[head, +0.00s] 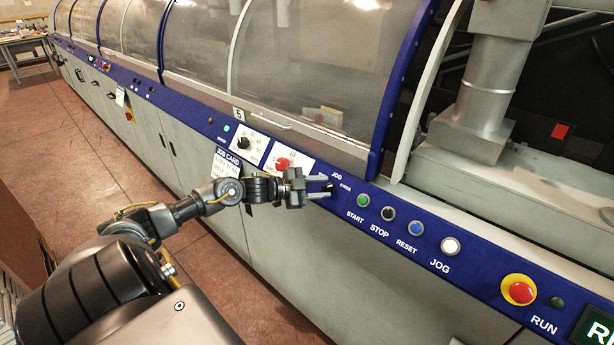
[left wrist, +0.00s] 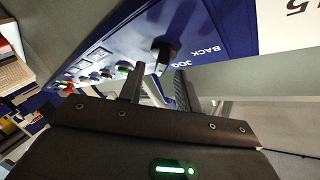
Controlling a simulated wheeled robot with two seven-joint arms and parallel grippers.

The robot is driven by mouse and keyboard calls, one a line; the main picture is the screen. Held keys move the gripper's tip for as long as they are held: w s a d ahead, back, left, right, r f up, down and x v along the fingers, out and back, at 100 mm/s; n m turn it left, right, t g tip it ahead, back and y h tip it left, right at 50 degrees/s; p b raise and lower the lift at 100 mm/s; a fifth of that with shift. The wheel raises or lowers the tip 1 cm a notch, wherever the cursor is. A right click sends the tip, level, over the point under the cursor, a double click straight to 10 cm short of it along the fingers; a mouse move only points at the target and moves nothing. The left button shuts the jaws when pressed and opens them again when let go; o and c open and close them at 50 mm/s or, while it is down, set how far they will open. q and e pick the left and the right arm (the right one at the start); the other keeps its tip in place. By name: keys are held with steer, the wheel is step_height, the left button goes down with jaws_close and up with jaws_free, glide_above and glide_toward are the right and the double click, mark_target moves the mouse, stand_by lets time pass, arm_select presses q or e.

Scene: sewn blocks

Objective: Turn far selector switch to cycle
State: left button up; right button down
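A black selector switch (left wrist: 163,55) stands on the blue control strip, with the words JOG and BACK beside it in the left wrist view. In the head view, the switch (head: 328,187) is mostly hidden by my left gripper (head: 320,187), near the labels JOG and CYCLE. My left gripper is open, its two fingers apart and pointing at the strip. In the left wrist view, the switch lies ahead of the gap between the fingertips (left wrist: 157,72); I cannot tell whether they touch it. Which way the switch points is unclear. My right gripper is not in view.
Right of the switch are a green start button (head: 363,200), black stop button (head: 388,213), blue reset button (head: 416,228), white jog button (head: 450,246) and red emergency button (head: 518,290). Left are a red dial (head: 282,163) and black dial (head: 243,143). Clear covers (head: 300,60) rise behind.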

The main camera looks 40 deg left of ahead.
arm_select(q)
steer(key=b+v, duration=0.1)
steer(key=v, duration=0.9)
steer(key=shift+s, duration=0.15)
stand_by(0.4)
